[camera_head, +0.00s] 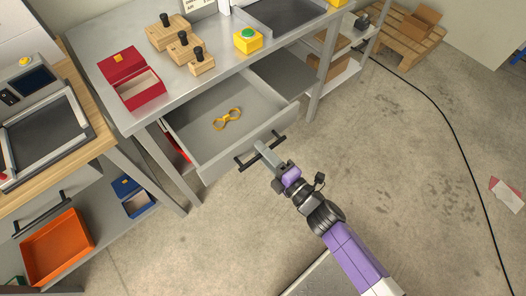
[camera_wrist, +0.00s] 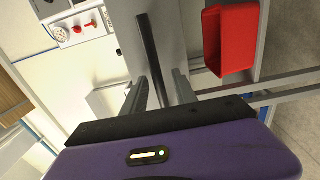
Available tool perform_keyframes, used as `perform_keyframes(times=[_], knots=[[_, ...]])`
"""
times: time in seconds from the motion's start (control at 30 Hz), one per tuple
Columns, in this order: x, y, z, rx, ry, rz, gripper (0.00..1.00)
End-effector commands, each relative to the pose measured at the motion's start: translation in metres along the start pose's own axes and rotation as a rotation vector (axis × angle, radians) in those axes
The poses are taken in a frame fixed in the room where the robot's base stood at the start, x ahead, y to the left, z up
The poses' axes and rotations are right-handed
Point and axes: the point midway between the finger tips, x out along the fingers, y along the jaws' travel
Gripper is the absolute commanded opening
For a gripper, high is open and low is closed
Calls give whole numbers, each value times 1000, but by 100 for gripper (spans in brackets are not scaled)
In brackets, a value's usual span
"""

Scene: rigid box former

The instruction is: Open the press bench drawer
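The press bench drawer (camera_head: 205,102) is pulled well out from under the grey bench, and its inside shows. A pair of yellow ring-shaped pieces (camera_head: 228,119) lies on its floor. A dark bar handle (camera_head: 244,162) runs along the drawer's front. The fingers hide part of the handle.
The bench top (camera_head: 105,68) carries a red box (camera_head: 131,82), wooden knobbed blocks (camera_head: 183,46) and a yellow button box (camera_head: 247,40). An orange tray (camera_head: 57,246) sits on a lower shelf at left. A black cable (camera_head: 440,110) crosses the open floor at right.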

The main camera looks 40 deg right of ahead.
Motion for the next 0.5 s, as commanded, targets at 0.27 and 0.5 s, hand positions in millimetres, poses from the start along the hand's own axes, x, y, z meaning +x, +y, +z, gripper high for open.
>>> perform_keyframes(times=[0.27, 0.5], knots=[[-33, -3, 0, 1, -1, -4, 34], [-68, -2, 0, 1, 0, -2, 34]])
